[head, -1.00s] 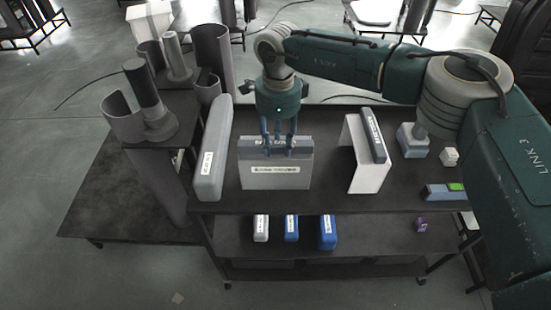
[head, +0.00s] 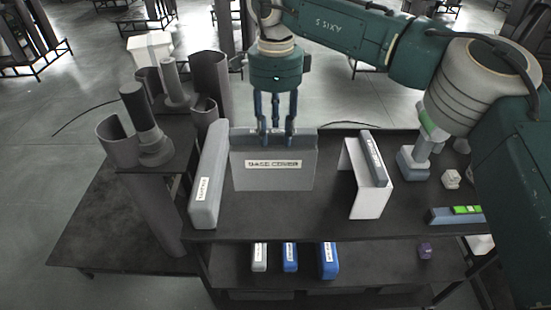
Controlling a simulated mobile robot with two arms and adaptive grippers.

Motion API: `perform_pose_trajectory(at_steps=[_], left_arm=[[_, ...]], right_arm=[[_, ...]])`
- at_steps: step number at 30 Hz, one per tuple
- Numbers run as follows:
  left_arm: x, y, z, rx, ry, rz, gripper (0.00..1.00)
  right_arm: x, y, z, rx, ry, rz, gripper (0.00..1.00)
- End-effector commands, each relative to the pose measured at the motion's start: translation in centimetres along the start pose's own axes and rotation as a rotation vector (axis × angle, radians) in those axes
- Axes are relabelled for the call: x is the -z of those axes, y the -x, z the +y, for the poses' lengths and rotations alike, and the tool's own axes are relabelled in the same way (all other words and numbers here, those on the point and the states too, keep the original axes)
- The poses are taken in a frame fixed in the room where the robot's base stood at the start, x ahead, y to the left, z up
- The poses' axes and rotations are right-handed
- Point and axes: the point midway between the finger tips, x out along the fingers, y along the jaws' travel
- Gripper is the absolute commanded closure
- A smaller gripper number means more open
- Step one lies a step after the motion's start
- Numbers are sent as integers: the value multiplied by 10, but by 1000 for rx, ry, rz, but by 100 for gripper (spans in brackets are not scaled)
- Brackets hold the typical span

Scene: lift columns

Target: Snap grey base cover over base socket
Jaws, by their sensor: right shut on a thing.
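The grey base cover (head: 272,177) is an upright flat panel with a white "BASE COVER" label, above the dark table near its middle. My right gripper (head: 276,136) points down and is shut on the cover's top edge. Whether the cover's lower edge touches the table is hard to tell. My left gripper is not in view. Grey columns with curved shells stand at the left, one column (head: 140,108) rising from a round base (head: 157,146). I cannot tell for sure which part is the base socket.
A grey labelled block (head: 208,180) stands close left of the cover. A white angled stand (head: 362,185) holding a grey labelled piece (head: 373,157) is to the right. Small parts, including a green-topped block (head: 455,214), lie further right. White and blue pieces (head: 290,257) sit on the lower shelf.

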Motion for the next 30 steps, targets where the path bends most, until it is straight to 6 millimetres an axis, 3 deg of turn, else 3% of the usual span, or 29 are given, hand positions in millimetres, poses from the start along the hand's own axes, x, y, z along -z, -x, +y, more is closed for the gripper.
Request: perform_pose_trajectory(at_steps=[3,9,21,30], left_arm=[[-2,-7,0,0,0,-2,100],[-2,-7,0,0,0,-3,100],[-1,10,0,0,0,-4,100],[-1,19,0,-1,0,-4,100]], right_arm=[[-1,32,-1,4,0,-2,100],[-1,71,0,1,-1,0,100],[0,101,0,-1,1,1,100],[0,107,0,0,1,0,100]])
